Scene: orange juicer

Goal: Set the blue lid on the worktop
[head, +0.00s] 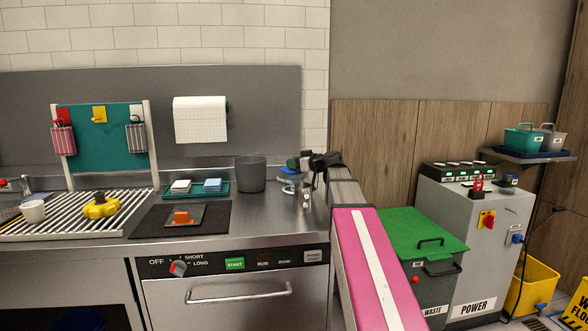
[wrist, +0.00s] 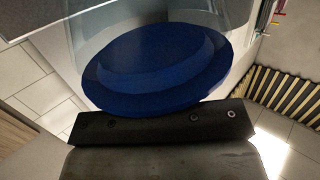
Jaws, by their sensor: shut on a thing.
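The blue lid (wrist: 155,68) fills the middle of the wrist view, with a clear glass-like vessel (wrist: 85,35) behind it. My gripper (wrist: 165,122) is shut on the lid at its near edge. In the head view the lid (head: 291,174) is small and partly hidden at the back right of the steel worktop (head: 268,213). My gripper (head: 306,162) is beside it there, with my pink arm reaching in from the front right. I cannot tell whether the lid touches the vessel.
A metal cup (head: 303,197) stands just in front of the lid. A grey bin (head: 251,174) is to its left, then a teal tray (head: 207,191) and a dark mat (head: 150,222). Bare worktop lies in front of the grey bin.

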